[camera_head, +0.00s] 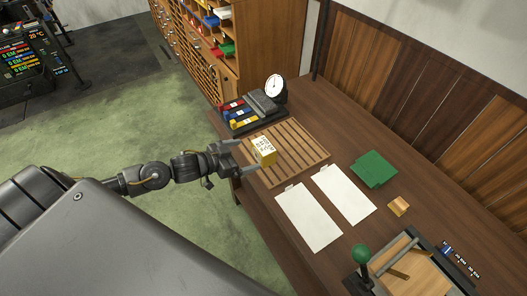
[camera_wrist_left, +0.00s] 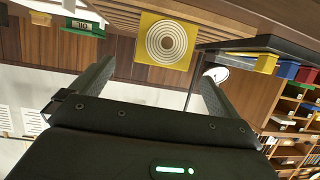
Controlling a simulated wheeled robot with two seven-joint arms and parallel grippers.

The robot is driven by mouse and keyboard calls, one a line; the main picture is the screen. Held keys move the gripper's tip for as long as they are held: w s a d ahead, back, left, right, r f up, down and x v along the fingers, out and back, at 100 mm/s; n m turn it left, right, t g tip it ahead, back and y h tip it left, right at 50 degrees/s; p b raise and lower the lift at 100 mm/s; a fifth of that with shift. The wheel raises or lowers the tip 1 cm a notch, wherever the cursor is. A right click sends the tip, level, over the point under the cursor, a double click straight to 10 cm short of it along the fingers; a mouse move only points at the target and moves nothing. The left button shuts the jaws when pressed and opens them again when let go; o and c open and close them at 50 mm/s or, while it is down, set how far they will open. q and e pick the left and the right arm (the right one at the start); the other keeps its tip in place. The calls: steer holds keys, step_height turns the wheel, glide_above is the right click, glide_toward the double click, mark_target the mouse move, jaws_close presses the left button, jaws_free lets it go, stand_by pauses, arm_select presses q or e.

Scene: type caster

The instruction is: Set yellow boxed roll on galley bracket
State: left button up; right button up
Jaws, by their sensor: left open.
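In the left wrist view the yellow boxed roll (camera_wrist_left: 165,42) shows a face with concentric rings. My left gripper (camera_head: 246,156) is open and empty, its fingers pointing at the box from the left. In the left wrist view the box appears beyond the fingertips of my left gripper (camera_wrist_left: 158,72). I cannot tell for certain which part is the galley bracket. My right gripper is out of view.
A black stand (camera_head: 255,126) with red, blue and yellow pieces is behind the box, beside a white dial (camera_head: 274,84). White sheets (camera_head: 309,215), a green pad (camera_head: 373,169), a small wooden block (camera_head: 398,206) and a green-knobbed lever (camera_head: 361,254) are to the right.

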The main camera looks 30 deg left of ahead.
mark_target(257, 147)
arm_select(q)
steer(key=shift+h, duration=0.3)
steer(key=w, duration=0.1)
steer(key=w+d, duration=0.1)
steer(key=w, duration=0.1)
steer(key=w+p, duration=0.1)
steer(key=w, duration=0.1)
steer(key=shift+d+f, duration=0.25)
steer(key=shift+f, duration=0.15)
steer(key=shift+w+d+f, duration=0.1)
steer(key=shift+f, duration=0.05)
steer(key=p+x, duration=0.2)
steer(key=x, duration=0.2)
steer(key=shift+w+d, duration=0.25)
steer(key=shift+d, duration=0.1)
steer(key=shift+w+d+f, duration=0.15)
steer(key=shift+w, duration=0.05)
steer(key=shift+s, duration=0.1)
steer(key=shift+c, duration=0.3)
